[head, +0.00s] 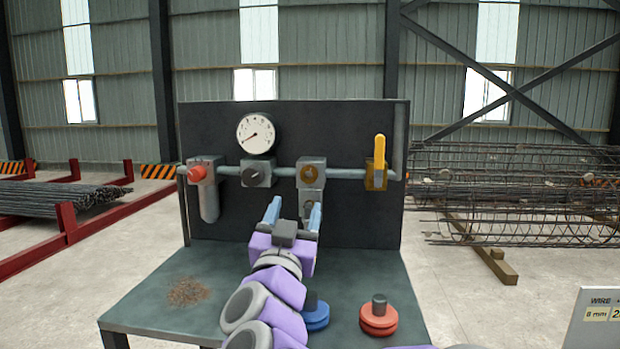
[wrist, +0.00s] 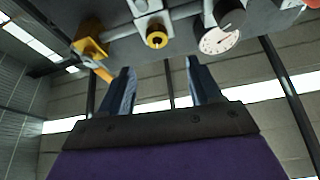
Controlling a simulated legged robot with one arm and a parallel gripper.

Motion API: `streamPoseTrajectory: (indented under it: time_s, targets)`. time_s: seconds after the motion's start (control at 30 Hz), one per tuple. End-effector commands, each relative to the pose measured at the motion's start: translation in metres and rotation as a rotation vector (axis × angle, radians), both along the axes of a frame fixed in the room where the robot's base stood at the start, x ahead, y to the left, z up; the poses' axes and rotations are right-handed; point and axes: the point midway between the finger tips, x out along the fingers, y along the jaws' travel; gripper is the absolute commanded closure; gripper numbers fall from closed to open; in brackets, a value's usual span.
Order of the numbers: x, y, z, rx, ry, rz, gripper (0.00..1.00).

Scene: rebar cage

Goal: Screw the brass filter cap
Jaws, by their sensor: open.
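The brass filter cap (head: 312,174) is a round brass piece on the front of a grey block (head: 312,164) in the pipe line. In the wrist view the cap (wrist: 156,37) shows as a brass ring with a dark centre, beyond the fingertips and near the middle. My gripper (head: 294,212) is open, with its two blue fingers apart and nothing between them. In the head view it sits below and slightly left of the cap. The wrist view also shows the open fingers (wrist: 160,76), clear of the cap.
A pressure gauge (head: 257,133), a black knob (head: 254,174), a red knob (head: 197,173) and a yellow-handled valve (head: 379,160) are along the pipe. A blue (head: 316,318) and a red disc-shaped piece (head: 378,319) stand on the bench (head: 150,300), with brown debris (head: 188,292) at left.

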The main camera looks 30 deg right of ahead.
Motion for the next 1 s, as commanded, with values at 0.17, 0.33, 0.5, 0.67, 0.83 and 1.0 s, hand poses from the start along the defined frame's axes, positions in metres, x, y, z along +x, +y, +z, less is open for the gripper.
streamPoseTrajectory:
  time_s: [0.17,0.33,0.5,0.67,0.83,1.0]
  targets:
    - [0.026,-0.029,0.012,0.007,0.000,-0.007,0.36]
    - [0.049,-0.052,0.025,0.009,-0.001,-0.006,0.36]
    - [0.066,-0.063,0.032,0.008,0.004,-0.002,0.36]
    - [0.073,-0.064,0.037,0.005,0.000,-0.001,0.36]
    - [0.076,-0.062,0.038,0.002,0.001,0.000,0.36]
    - [0.075,-0.065,0.038,0.004,0.001,-0.001,0.37]
